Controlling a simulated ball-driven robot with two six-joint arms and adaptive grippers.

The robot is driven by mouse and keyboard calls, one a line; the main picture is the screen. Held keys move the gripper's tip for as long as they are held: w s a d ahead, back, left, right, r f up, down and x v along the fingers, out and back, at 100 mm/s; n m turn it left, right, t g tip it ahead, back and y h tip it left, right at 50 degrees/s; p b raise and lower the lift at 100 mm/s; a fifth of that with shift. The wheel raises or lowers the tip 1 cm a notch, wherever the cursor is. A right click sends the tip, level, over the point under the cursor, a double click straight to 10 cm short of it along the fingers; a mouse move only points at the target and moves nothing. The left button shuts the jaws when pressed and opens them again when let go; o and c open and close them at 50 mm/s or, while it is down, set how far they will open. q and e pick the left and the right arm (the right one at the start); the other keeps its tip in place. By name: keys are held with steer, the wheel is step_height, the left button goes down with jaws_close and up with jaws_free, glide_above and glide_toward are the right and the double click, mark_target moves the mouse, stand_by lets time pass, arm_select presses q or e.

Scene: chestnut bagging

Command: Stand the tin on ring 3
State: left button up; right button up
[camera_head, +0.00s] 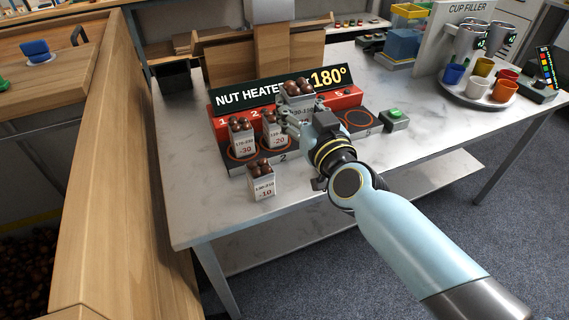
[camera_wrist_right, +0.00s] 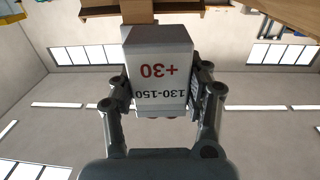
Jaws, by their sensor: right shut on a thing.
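My right gripper (camera_head: 296,119) is shut on a white tin (camera_head: 298,105) of chestnuts over the heater, which is raised or standing at its back; I cannot tell which. In the right wrist view the gripper (camera_wrist_right: 160,88) has a finger on each side of this tin (camera_wrist_right: 158,65), labelled 130-150 and +30. A dark heater plate carries orange rings. A -30 tin (camera_head: 243,141) and a -20 tin (camera_head: 275,133) stand on the plate's left part. My arm hides the middle. My left gripper is out of view.
A -10 tin (camera_head: 262,186) stands on the marble table (camera_head: 200,213) in front of the heater. A green button box (camera_head: 395,119) stands right of the heater. A round tray (camera_head: 452,93) with several cups is farther right. The table's front left is clear.

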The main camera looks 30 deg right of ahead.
steer(key=shift+w, duration=0.2)
steer(key=shift+r, duration=0.1)
step_height(320, 180, down, 13)
steer(key=b, duration=1.1)
steer(key=shift+r, duration=0.2)
steer(key=shift+f+b, duration=0.45)
steer(key=shift+f, duration=0.05)
step_height(320, 180, down, 4)
steer(key=shift+r+b, duration=0.25)
steer(key=shift+b, duration=0.9)
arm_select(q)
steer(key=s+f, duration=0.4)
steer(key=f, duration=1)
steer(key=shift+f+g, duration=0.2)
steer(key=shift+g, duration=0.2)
arm_select(e)
steer(key=shift+f, duration=0.15)
steer(key=shift+f, duration=0.3)
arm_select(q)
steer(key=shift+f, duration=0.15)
arm_select(e)
steer(key=o, duration=1.2)
